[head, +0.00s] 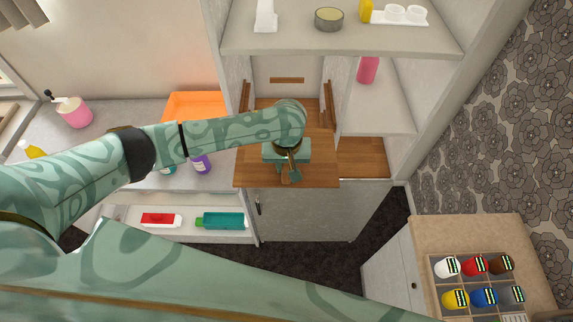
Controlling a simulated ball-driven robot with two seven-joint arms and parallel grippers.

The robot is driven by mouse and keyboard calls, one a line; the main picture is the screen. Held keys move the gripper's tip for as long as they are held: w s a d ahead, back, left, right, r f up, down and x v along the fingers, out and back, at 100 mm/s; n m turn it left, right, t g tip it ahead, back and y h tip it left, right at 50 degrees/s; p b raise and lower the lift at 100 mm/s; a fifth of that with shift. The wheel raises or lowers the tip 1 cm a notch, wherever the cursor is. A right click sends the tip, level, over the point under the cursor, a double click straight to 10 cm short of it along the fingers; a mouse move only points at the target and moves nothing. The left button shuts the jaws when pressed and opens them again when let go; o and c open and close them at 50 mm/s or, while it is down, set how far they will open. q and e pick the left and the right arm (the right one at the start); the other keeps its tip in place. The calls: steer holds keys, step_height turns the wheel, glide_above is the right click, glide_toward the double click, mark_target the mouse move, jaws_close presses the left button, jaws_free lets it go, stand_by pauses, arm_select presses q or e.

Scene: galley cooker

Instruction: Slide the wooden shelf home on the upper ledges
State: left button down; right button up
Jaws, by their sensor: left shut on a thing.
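The wooden shelf (250,172) is a flat brown board in the middle of the head view, at the mouth of an open cabinet bay. Its front part sticks out over the grey cabinet door below. Brown ledges show on the bay's left wall (245,97) and right wall (327,104). I cannot tell whether the board rests on them. My left gripper (291,176) is over the front part of the board, shut on it. The gripper and wrist hide part of the board. My right gripper is not in view.
Left of the bay, a counter holds an orange tray (194,104) and a purple bottle (201,164). A white shelf (340,42) with small items hangs above. A pink bottle (368,70) stands at right. A divided box of jars (436,280) sits at lower right.

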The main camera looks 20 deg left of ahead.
arm_select(q)
steer(key=shift+w+r+t, duration=0.15)
steer(key=shift+w+t, duration=0.1)
steer(key=shift+t, duration=0.25)
stand_by(0.8)
